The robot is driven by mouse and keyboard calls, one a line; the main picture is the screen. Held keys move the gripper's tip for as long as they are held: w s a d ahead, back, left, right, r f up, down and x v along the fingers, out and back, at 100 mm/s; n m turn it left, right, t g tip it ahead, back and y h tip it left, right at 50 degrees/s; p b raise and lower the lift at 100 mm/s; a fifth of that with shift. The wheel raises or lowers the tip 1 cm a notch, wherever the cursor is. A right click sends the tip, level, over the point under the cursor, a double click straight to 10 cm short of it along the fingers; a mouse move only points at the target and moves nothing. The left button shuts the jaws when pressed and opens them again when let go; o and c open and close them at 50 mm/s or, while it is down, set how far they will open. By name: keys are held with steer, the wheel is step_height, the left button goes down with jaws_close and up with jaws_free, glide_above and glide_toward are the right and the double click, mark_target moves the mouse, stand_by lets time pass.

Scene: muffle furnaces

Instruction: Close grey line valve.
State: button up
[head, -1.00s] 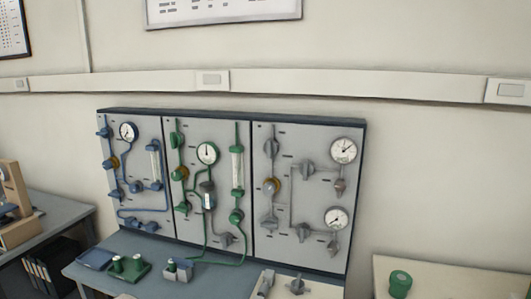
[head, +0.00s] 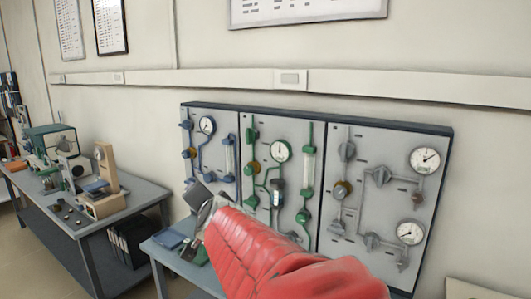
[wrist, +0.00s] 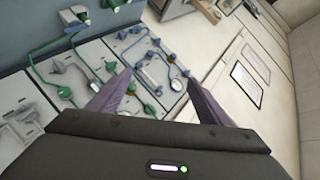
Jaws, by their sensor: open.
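The grey line panel (head: 395,150) is the rightmost wall panel in the head view, with grey pipes and two round gauges. My red arm crosses in front of the lower panels. My gripper (head: 205,203) is in front of the blue and green panels, left of the grey panel. In the wrist view my gripper (wrist: 158,97) is open and empty, its fingers spread. Part of the grey panel (wrist: 22,118) shows at the left there.
The blue panel (head: 220,180) and green panel (head: 265,135) stand left of the grey one. A grey table (head: 125,212) with equipment is at far left, with floor between.

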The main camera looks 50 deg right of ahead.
steer(key=s+d+r+m+g+h, duration=0.1)
steer(key=s+d+r+m+h, duration=0.15)
steer(key=d+m+h, duration=0.65)
steer(key=m+g+h, duration=0.2)
steer(key=m+g, duration=0.7)
glide_toward(343, 153)
steer(key=s+a, duration=0.1)
steer(key=a, duration=0.4)
steer(key=shift+f, duration=0.2)
steer(key=shift+d, duration=0.2)
steer(key=d, duration=0.4)
steer(key=w+d, duration=0.1)
steer(key=d, duration=0.4)
steer(key=w+d, duration=0.1)
steer(key=d, duration=0.3)
steer(key=shift+w+d, duration=0.15)
steer(key=shift+c, duration=0.5)
steer(key=c, duration=0.9)
